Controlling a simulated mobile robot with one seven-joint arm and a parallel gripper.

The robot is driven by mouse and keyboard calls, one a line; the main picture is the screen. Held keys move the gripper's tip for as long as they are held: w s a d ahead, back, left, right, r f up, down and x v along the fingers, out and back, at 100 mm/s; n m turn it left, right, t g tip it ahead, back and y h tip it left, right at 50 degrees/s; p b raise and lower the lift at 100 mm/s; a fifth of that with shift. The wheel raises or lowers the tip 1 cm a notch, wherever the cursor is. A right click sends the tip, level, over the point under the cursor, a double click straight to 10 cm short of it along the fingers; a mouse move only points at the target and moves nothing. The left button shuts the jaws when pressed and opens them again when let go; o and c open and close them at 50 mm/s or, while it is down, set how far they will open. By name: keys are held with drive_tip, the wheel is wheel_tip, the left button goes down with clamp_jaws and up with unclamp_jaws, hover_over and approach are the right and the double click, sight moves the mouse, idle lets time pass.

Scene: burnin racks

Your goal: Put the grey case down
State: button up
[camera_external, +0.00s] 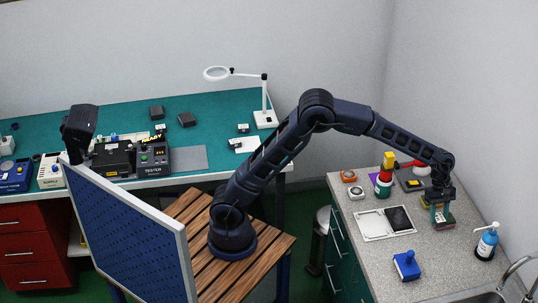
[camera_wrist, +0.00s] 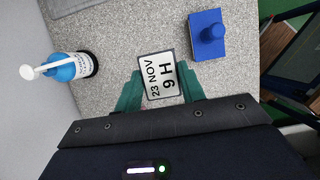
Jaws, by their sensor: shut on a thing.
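My gripper (camera_external: 440,213) is over the right part of the speckled grey counter, with green fingers pointing down. In the wrist view my gripper (camera_wrist: 160,88) is shut on the grey case (camera_wrist: 145,77), which lies between the two green fingers. The case shows a white label reading "23 NOV 9 H" with a thin dark grey edge. In the external view the case is mostly hidden by the fingers, low at the counter. I cannot tell whether it touches the surface.
A blue block with a knob (camera_external: 406,265) and a blue-and-white pump bottle (camera_external: 487,243) stand nearby on the counter (camera_external: 352,260). A white tray (camera_external: 370,239) holds a dark panel.

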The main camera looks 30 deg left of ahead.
wheel_tip(320, 180, down, 19)
drive_tip(key=shift+r, duration=0.1)
idle(0.5)
drive_tip(key=o, duration=1)
drive_tip(key=v, duration=1.2)
